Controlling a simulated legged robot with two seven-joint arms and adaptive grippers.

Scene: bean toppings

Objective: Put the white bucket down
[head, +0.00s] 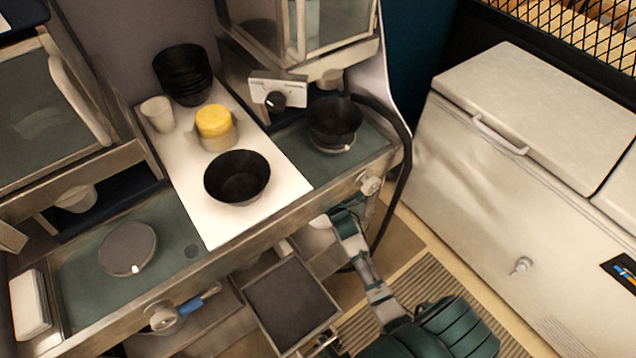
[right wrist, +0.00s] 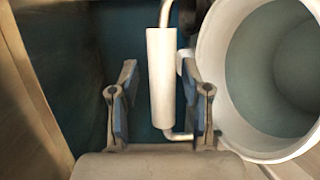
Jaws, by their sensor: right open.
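The white bucket (right wrist: 216,100) shows at the right of the right wrist view, its round mouth facing the camera and its right side cut off by the frame. Its white cylindrical handle grip (right wrist: 162,80) on a wire bail lies between the fingers of my right gripper (right wrist: 157,88), nearer the right finger. The gripper is open, with gaps visible beside the grip. In the head view my right arm reaches to the counter's front edge, and the gripper is mostly hidden there. A pale rounded surface (head: 319,222) beside it may be the bucket. My left gripper is not in view.
The counter has a white board (head: 272,187) with a black bowl (head: 237,177), stacked black bowls (head: 183,75), a white cup (head: 158,114) and a yellow-topped container (head: 214,122). A dark square tray (head: 290,303) is below. A white chest freezer (head: 530,190) stands right.

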